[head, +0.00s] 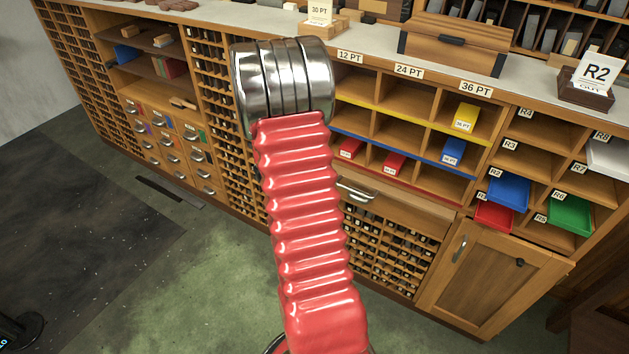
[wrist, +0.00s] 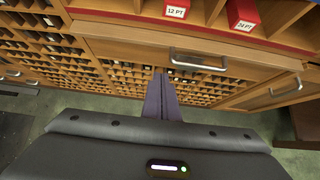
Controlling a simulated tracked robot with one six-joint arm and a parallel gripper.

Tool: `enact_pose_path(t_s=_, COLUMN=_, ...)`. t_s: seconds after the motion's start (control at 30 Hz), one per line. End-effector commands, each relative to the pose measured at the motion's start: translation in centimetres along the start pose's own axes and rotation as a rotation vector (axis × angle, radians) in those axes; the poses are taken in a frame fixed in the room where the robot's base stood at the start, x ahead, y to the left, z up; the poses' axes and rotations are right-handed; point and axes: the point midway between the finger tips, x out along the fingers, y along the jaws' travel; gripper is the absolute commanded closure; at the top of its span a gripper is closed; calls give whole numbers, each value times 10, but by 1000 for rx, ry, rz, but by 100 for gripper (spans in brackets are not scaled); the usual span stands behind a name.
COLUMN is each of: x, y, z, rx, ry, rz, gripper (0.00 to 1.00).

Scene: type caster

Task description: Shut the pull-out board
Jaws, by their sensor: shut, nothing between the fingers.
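The pull-out board (head: 407,209) is a wooden panel with a metal bar handle (head: 356,191), set below the pigeonholes and above the small type slots. My red arm hides its left end in the head view. In the wrist view the board's front (wrist: 125,48) spans the upper middle, with its handle (wrist: 198,61) right of centre. How far it stands out is hard to tell. My gripper (wrist: 161,76) is shut and empty, its dark fingers pointing at the cabinet just below and left of the handle. Contact cannot be judged. My gripper is hidden in the head view.
Pigeonholes (head: 405,125) with coloured boxes are above the board. A cupboard door (head: 495,285) with a handle is at lower right. Small drawers (head: 170,150) are at left. The green floor (head: 190,270) in front is clear.

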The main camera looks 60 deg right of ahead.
Motion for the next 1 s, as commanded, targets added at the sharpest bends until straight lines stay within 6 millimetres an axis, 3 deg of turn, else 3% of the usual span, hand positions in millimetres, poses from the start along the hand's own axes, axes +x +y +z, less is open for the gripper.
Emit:
enact_pose_path(t_s=0.17, x=-3, y=1, z=2, rx=11, ry=-2, rz=1, gripper=100)
enact_pose_path(t_s=0.37, x=-32, y=8, z=13, rx=114, ry=-14, rz=5, gripper=100)
enact_pose_path(t_s=0.7, x=-132, y=17, z=29, rx=498, ry=-2, rz=18, gripper=100)
enact_pose_path(t_s=1.0, x=-221, y=15, z=19, rx=843, ry=82, rz=31, gripper=100)
